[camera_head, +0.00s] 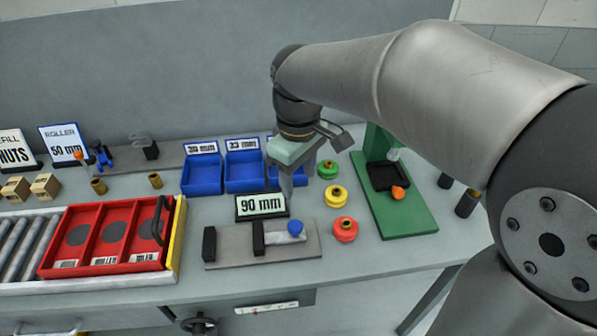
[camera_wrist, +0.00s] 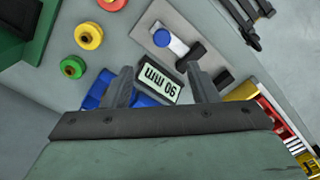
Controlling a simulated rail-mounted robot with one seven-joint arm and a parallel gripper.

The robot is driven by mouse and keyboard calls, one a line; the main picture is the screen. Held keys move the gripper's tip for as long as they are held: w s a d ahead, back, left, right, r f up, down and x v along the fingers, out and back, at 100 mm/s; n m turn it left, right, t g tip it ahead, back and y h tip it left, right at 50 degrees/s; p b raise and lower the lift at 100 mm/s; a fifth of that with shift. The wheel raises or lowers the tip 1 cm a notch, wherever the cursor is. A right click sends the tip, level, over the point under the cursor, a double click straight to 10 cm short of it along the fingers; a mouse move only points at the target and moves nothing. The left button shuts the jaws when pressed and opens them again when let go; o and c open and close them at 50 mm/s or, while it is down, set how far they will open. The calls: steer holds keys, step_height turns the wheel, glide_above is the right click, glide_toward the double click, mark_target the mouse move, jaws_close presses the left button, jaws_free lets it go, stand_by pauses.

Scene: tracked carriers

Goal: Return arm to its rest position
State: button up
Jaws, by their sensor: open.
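My gripper (camera_head: 290,180) is at the end of my arm, which reaches in from the right over the workbench (camera_head: 367,265). It points down above the bench, behind the sign reading 90 mm (camera_head: 262,205) and in front of the blue bins. In the wrist view my gripper (camera_wrist: 160,85) shows two fingers spread apart with nothing held between them. The 90 mm sign (camera_wrist: 158,80) shows beyond and between the fingers. The fingertips are partly hard to make out against the bins in the head view.
A grey fixture (camera_head: 225,250) with a blue knob (camera_head: 295,228) stands in front. Green, yellow and red knobs (camera_head: 345,230) and a green stand (camera_head: 410,215) are to the right. Blue bins (camera_head: 203,175) lie behind; a red tray (camera_head: 75,265) is at left.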

steer(key=shift+r, duration=0.2)
stand_by(0.4)
steer(key=s+d+f+m, duration=0.4)
steer(key=s+d+m, duration=0.1)
steer(key=s+d, duration=0.1)
steer(key=s+d+f+m, duration=0.4)
steer(key=s+d+m, duration=0.1)
steer(key=s+d, duration=0.2)
steer(key=shift+s+f, duration=0.25)
steer(key=shift+s, duration=0.4)
stand_by(0.7)
